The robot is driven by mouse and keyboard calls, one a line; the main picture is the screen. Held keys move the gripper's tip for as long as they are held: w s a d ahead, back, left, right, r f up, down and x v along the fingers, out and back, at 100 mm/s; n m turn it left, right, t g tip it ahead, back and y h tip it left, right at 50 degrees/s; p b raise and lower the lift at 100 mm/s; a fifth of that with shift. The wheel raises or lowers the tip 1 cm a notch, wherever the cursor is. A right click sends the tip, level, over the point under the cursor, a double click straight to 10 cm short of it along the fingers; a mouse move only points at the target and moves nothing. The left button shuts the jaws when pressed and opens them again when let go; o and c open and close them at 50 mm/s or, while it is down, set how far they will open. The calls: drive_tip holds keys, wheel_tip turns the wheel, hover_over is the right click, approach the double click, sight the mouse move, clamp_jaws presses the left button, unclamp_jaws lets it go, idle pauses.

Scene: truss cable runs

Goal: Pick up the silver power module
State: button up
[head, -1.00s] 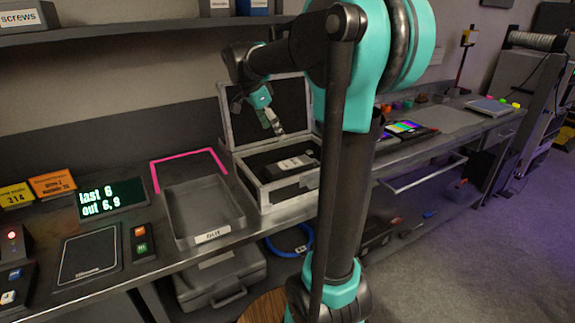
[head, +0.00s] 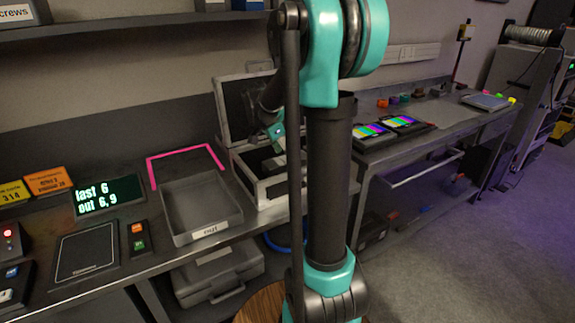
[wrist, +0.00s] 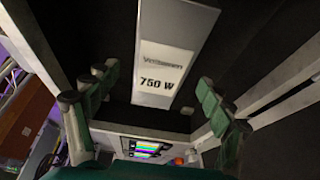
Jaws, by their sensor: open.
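The silver power module (wrist: 172,50) shows in the wrist view as a pale slab marked "750 W", lying in the dark foam of an open case. My gripper (wrist: 155,80) is open. Its green-and-grey fingers stand either side of the module's near end, apart from it, with nothing held. In the head view my gripper (head: 278,140) is low over the open silver case (head: 270,198), just in front of its raised lid. My arm hides most of the case's inside and right part there, so I cannot make out the module clearly in that view.
A grey tray (head: 207,232) with a label on its front stands left of the case, with a pink frame (head: 186,157) behind it. A green-lit display (head: 108,196) and a dark pad (head: 87,252) lie further left. Two colour-striped screens (head: 388,128) lie to the right.

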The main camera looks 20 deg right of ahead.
drive_tip(key=shift+x, duration=1.55)
drive_tip(key=c, duration=1.8)
drive_tip(key=shift+r, duration=0.1)
drive_tip(key=shift+c, duration=0.2)
